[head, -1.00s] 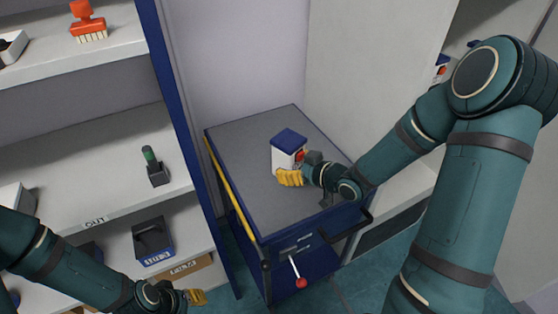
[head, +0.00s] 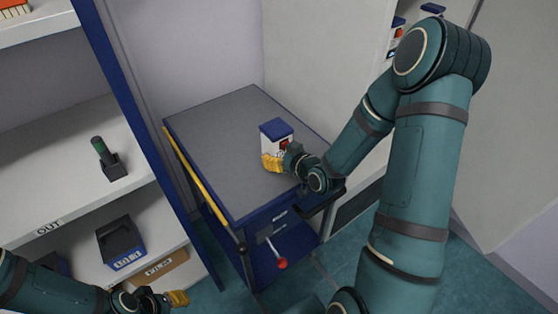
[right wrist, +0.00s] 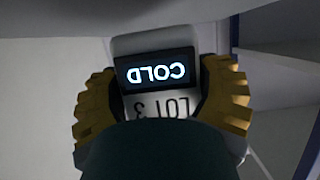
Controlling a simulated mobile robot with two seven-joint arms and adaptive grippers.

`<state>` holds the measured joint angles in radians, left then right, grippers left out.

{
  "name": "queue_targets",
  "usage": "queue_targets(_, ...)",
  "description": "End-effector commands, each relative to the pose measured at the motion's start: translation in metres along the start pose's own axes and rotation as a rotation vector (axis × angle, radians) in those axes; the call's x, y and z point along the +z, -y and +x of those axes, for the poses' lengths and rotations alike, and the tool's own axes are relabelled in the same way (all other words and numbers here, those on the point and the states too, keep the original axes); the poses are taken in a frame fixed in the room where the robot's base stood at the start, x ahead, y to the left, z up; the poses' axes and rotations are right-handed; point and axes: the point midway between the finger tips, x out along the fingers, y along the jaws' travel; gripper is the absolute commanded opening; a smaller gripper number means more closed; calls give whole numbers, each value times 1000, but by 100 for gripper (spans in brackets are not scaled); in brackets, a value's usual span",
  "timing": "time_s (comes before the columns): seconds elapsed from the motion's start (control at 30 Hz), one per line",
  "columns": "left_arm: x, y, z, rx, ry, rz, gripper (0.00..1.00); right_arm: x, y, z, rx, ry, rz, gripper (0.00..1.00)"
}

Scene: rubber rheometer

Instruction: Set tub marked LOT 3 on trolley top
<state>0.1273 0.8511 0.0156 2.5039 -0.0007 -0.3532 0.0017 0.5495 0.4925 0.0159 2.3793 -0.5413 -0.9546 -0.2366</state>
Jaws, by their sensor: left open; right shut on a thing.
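The white tub with a dark blue lid (head: 276,127) is upright at the trolley top, towards its right side. My right gripper (head: 272,162) is shut on it, with yellow fingers at its lower part. In the right wrist view the tub (right wrist: 150,40) shows a lit COLD display and the partly hidden mark LOT 3 between the fingers. The trolley (head: 215,130) has a grey top with a blue rim. I cannot tell whether the tub's base touches the top. My left gripper (head: 178,298) is open and empty, low at the left, in front of the shelves.
Shelves (head: 80,145) at left hold a green-handled tool in a dark stand (head: 110,162), a dark bin (head: 122,243) and a cardboard box (head: 160,268). A red-knobbed lever (head: 282,263) juts from the trolley front. Other tubs (head: 397,28) stand at upper right. Most of the trolley top is clear.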

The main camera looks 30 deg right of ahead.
Motion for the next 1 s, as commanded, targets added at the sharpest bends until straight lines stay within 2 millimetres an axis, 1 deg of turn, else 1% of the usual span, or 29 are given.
queue_targets(0.03,0,1,3,0,-1,0,41,10,0,4,-1,4,2,27)
queue_targets(0.1,-1,2,6,0,-3,0,41,19,0,7,-1,2,3,27)
queue_targets(0.17,-1,3,7,0,-4,0,41,24,0,10,0,2,1,27)
queue_targets(0.43,-1,2,6,0,-4,0,41,25,0,10,0,0,0,27)
queue_targets(0.57,-1,4,10,0,-5,1,41,28,0,11,0,0,0,27)
queue_targets(0.6,-1,4,10,0,-5,1,41,28,0,11,-1,1,0,84)
queue_targets(0.63,-1,4,9,0,-5,1,41,28,0,11,-1,1,0,94)
queue_targets(0.67,-1,4,9,0,-5,1,41,27,0,11,-1,1,0,100)
queue_targets(1.0,-1,3,7,0,-5,0,41,25,0,10,-1,1,1,100)
